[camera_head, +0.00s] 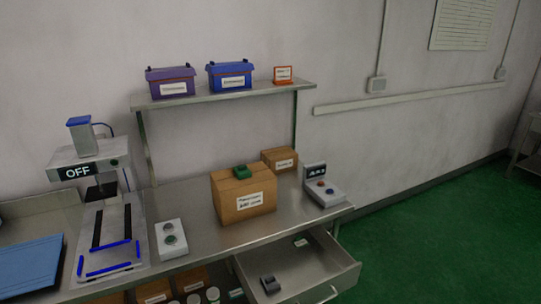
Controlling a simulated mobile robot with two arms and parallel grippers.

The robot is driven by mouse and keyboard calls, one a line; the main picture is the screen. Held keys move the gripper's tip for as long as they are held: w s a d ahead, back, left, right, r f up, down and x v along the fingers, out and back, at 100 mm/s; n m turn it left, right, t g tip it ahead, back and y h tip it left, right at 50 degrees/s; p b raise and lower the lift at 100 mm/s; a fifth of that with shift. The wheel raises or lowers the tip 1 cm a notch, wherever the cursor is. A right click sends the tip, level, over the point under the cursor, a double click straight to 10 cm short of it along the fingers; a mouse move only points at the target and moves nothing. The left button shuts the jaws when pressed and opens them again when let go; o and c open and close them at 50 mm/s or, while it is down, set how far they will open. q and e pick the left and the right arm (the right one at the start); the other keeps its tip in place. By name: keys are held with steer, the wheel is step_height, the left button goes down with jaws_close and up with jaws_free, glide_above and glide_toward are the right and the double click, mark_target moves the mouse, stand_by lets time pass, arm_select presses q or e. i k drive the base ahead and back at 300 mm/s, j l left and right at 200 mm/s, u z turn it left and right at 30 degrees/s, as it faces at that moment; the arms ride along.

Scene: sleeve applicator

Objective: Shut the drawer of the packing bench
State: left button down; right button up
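The steel packing bench (225,239) runs across the view from the left to the middle. Its drawer (306,264) is pulled out below the right part of the bench top. The drawer front with its handle (322,294) faces right and toward me. A dark grey item (270,284) and a small white label or card (301,242) lie in the drawer. Neither of my grippers is in view.
A shelf (225,95) holds bins. Green floor (430,240) right of the drawer is clear.

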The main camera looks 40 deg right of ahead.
mark_target(316, 272)
steer(key=z, duration=1.65)
